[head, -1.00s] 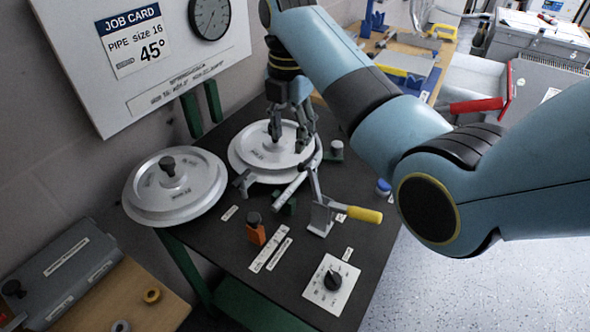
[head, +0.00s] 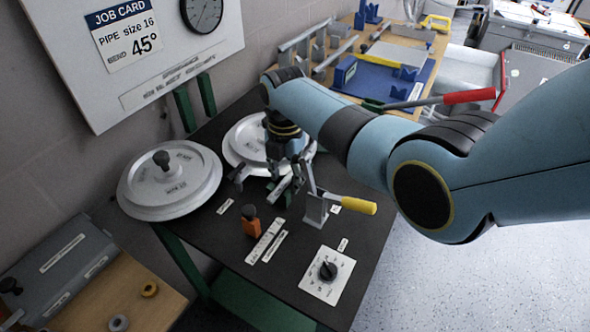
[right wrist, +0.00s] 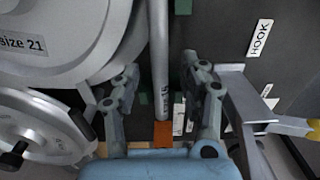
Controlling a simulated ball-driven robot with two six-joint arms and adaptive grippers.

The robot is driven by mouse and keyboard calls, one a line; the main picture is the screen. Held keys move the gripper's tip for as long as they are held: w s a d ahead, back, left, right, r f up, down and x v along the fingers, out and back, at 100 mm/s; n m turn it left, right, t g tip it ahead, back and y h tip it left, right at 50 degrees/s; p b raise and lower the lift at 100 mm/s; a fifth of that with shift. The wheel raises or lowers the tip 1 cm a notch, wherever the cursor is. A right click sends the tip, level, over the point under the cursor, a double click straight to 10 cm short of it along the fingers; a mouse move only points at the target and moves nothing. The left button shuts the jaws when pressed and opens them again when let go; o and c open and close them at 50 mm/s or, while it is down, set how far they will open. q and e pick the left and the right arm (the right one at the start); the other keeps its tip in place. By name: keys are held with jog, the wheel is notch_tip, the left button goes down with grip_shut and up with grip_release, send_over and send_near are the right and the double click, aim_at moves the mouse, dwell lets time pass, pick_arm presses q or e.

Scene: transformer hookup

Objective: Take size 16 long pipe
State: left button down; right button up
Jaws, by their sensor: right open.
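My right gripper (head: 284,172) is low at the front of the bender, whose mounted silver wheel (head: 240,143) is marked size 21 in the right wrist view (right wrist: 75,35). There, the open fingers (right wrist: 160,70) stand on either side of a straight grey bar (right wrist: 159,40), apart from it. The job card (head: 125,32) reads pipe size 16, bend 45°. My left gripper is out of view.
A second silver wheel (head: 168,182) lies at the left. A yellow-handled lever (head: 350,204) stands just right of the gripper. An orange block (head: 251,224) and a dial plate (head: 327,272) are in front. A red-handled tool (head: 455,98) shows behind my arm.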

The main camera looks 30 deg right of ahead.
grip_shut()
jog(key=shift+r, duration=0.1)
dwell(0.4)
